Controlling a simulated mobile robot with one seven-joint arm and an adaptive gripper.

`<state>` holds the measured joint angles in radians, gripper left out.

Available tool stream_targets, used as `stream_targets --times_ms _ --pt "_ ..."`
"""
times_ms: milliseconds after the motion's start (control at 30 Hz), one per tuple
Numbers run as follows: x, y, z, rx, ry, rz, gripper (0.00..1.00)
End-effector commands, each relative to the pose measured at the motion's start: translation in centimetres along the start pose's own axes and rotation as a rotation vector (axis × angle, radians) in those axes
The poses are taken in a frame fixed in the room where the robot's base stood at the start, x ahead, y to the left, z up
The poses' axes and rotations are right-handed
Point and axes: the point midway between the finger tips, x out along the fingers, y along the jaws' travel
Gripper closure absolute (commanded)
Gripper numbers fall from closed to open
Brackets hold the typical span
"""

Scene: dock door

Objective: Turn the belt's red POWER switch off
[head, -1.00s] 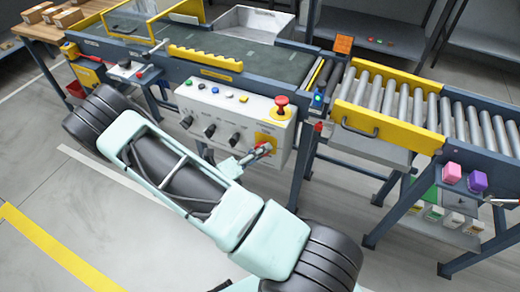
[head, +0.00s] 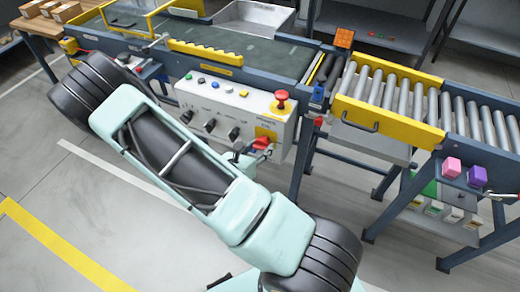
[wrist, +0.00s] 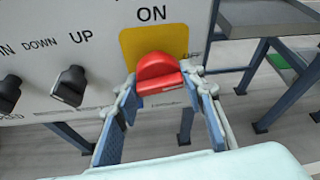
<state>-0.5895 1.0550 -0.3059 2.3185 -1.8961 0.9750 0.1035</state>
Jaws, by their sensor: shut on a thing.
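The red POWER switch (wrist: 157,70) is a round knob with a raised bar handle on a yellow plate (wrist: 132,45) at the lower right of the control panel. "ON" is printed above it; a partly hidden label sits at its right. In the wrist view the bar lies nearly level, slightly tilted. My gripper (wrist: 164,90) has one finger on each side of the bar, shut on it. In the head view the switch (head: 262,143) shows beside my gripper (head: 250,151), whose fingers are partly hidden by my arm.
A red mushroom button (head: 281,97) stands above the switch on the panel (head: 215,105). Black knobs (wrist: 70,85) and small coloured buttons lie to its left. The roller conveyor (head: 400,100) and its blue legs stand to the right. The floor in front is clear.

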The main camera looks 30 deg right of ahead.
Motion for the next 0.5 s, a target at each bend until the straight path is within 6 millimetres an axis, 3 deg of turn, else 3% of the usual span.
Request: stream_targets --times_ms 500 --pt "-0.01 0.06 -0.03 0.179 -0.001 0.074 0.87"
